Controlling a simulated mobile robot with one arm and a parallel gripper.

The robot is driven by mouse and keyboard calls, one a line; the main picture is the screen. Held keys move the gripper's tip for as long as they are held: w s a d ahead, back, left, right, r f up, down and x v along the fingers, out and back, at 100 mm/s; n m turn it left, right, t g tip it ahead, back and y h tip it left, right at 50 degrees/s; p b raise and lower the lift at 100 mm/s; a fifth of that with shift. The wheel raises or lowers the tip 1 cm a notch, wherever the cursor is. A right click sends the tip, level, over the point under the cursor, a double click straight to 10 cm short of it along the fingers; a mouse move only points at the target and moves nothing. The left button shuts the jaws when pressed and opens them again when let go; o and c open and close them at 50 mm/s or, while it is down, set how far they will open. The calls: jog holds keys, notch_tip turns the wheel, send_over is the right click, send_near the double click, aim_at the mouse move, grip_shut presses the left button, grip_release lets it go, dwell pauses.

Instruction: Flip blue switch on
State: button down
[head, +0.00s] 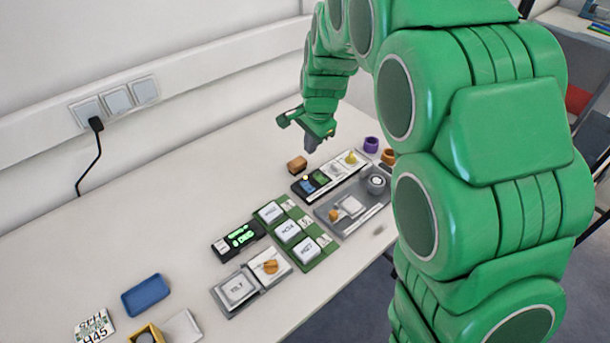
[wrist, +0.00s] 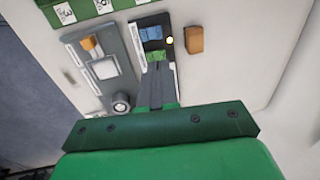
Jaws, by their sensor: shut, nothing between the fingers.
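A narrow panel (wrist: 168,73) in the wrist view has a dark end section with a blue part (wrist: 151,33) that looks like the blue switch. The switch's position cannot be told. My gripper (head: 311,145) is shut and empty above the table, behind the panel. In the wrist view its fingers (wrist: 157,88) overlap the panel's lower part.
A brown block (head: 297,164) sits close beside the panel. A grey panel (head: 351,226) with an orange knob and round dial lies in front. A green board (head: 322,262) with white labelled keys and a black display box (head: 238,241) are to the left.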

jog(key=shift+f, duration=0.1)
send_near(305, 182)
jog(key=f, duration=0.3)
jog(key=a+f, duration=0.1)
jog(key=f, duration=0.1)
jog(key=shift+w, duration=0.3)
jog(key=shift+w+a+f, duration=0.1)
jog(key=shift+w+f, duration=0.05)
jog(key=shift+f, duration=0.7)
jog(key=shift+w+f+g+h, duration=0.25)
jog(key=shift+g+h, duration=0.05)
jog(key=shift+s, duration=0.2)
